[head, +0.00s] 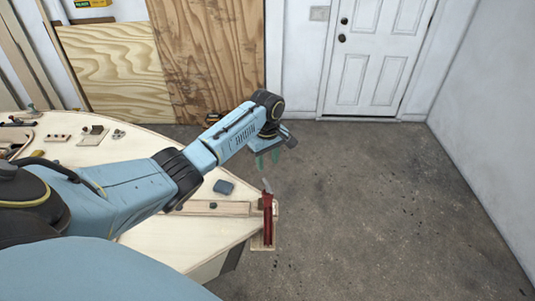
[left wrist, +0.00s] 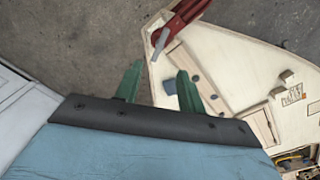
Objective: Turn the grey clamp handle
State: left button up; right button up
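A red clamp (head: 268,222) stands at the pointed near-right end of the plywood hull. Its grey clamp handle (head: 266,185) sticks up from its top, tilted. In the left wrist view the red clamp (left wrist: 183,18) is at the top, and the grey handle (left wrist: 161,41) angles down from it. My left gripper (head: 267,160) has green fingers and hangs above and beyond the handle in the head view. In the left wrist view its fingers (left wrist: 160,68) are apart with nothing held; the handle lies past the fingertips, not touching. My right gripper is in neither view.
The plywood hull (head: 150,146) carries a blue-grey block (head: 223,187), a wooden strip (head: 205,208) and small wooden parts (head: 92,135) farther left. Bare concrete floor (head: 390,210) lies open to the right. Plywood sheets (head: 205,55) and a white door (head: 380,55) are behind.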

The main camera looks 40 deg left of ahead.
pick_arm(q)
jog(key=shift+r, duration=1)
jog(key=shift+c, duration=0.2)
